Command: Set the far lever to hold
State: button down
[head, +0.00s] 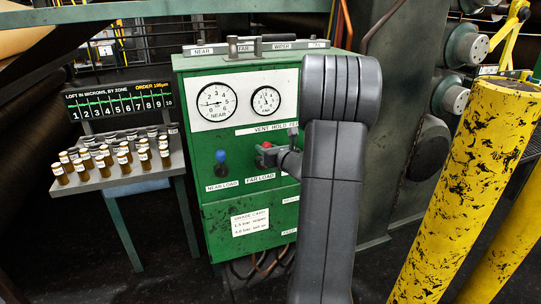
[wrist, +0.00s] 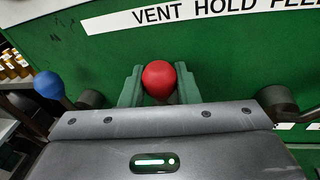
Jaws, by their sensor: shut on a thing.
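The far lever's red knob (head: 267,145) stands on the front of the green cabinet (head: 218,165), above the FAR LOAD label (head: 261,178). In the wrist view the red knob (wrist: 159,79) sits between the two green fingers of my gripper (wrist: 159,88), which is shut on it. The VENT HOLD FEED strip (wrist: 225,14) runs above; the knob appears below the word VENT in that view. The lever's shaft is hidden behind my gripper. The near lever's blue knob (head: 221,155) is to the left, also seen in the wrist view (wrist: 49,85), apart from my gripper.
Two dials (head: 216,102) sit above the levers. A side table (head: 118,182) with several small brown jars stands left of the cabinet. A yellow post (head: 470,190) stands at the right. My arm hides the cabinet's right part.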

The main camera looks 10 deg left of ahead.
jog(key=shift+s+a+n+b, duration=0.2)
jog(key=shift+a+n+b, duration=0.1)
jog(key=shift+n+b, duration=0.25)
jog(key=c, duration=1.1)
grip_release()
jog(key=v, duration=1.3)
jog(key=shift+s+d+r, duration=0.15)
jog(key=shift+s+r, duration=0.05)
jog(key=shift+s, duration=0.2)
